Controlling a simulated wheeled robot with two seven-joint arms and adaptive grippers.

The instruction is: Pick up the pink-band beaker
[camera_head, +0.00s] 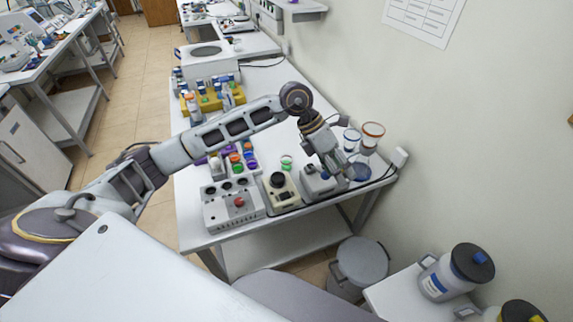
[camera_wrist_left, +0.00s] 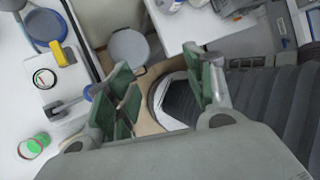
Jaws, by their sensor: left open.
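No band reads as clearly pink in the head view. A clear beaker with an orange-red band (camera_head: 373,130) stands at the table's right end, beside a clear beaker with a blue band (camera_head: 351,136). A small green-rimmed vessel (camera_head: 286,162) stands farther left. My left gripper (camera_head: 340,172) hangs low over the right end of the table, close to these two beakers, and partly hides what is behind it. In the left wrist view its green-padded fingers (camera_wrist_left: 165,88) are apart with nothing between them. My right gripper is out of view.
A control box with a red button (camera_head: 238,202) and a small device with a black knob (camera_head: 278,181) line the table's front edge. A yellow rack (camera_head: 215,103) stands farther back. The wall is close on the right. A grey bin (camera_head: 360,265) stands below.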

